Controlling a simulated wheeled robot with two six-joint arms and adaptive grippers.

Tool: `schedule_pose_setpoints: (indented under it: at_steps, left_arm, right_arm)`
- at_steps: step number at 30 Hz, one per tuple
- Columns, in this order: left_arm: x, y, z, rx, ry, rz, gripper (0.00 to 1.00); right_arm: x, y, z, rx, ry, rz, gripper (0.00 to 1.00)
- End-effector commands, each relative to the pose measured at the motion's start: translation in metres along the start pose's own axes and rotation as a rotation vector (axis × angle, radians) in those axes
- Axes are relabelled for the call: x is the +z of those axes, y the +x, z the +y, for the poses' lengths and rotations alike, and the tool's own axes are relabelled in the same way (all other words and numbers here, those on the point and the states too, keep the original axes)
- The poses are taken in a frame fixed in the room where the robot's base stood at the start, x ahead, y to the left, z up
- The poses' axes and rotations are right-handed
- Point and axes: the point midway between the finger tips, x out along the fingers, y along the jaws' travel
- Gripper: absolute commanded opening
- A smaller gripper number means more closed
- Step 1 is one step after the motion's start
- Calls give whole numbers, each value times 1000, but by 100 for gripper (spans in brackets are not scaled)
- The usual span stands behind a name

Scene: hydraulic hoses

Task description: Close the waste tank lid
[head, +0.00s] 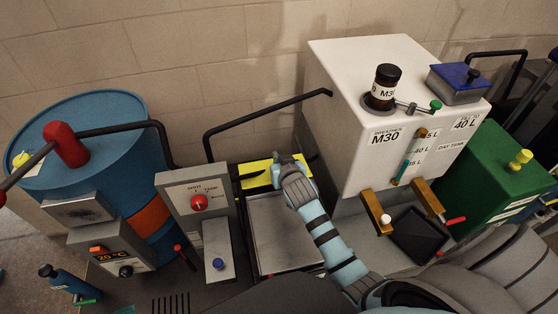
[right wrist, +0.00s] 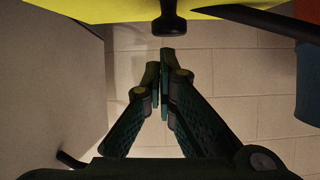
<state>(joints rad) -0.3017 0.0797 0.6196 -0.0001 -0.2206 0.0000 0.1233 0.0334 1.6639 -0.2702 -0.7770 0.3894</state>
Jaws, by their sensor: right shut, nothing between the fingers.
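The waste tank lid appears to be the yellow panel (head: 257,181) behind the grey box (head: 285,232) in the head view, partly covered by my right gripper. The right wrist view shows the yellow panel (right wrist: 235,8) along the top, with a black knob (right wrist: 169,24) sticking out from it. I cannot tell the lid's exact angle. My right gripper (head: 284,160) reaches over the grey box to the yellow panel. In the right wrist view the gripper (right wrist: 163,60) is shut and empty, its tips close to the knob; contact is unclear. My left gripper is out of view.
A white day tank (head: 340,95) with a brown bottle (head: 385,88) stands right of my arm. A grey control box (head: 190,188) with a red knob and a blue drum (head: 95,115) stand left. A black pipe (head: 262,108) crosses behind. A block wall (head: 215,50) closes the back.

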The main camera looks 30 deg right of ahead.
Motion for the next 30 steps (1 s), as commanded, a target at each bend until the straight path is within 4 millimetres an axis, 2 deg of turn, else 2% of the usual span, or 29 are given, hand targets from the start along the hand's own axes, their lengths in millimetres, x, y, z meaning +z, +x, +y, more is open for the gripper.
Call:
schedule_pose_setpoints:
  at_steps: [6,20,26,30]
  left_arm:
    - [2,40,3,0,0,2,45]
    - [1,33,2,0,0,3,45]
    - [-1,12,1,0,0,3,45]
    - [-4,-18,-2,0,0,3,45]
  right_arm:
    - [33,0,1,-4,-2,126,0]
    - [36,-6,1,-5,-1,130,0]
    - [18,-15,-1,-9,-3,130,0]
    - [-8,-28,-5,-15,-6,129,0]
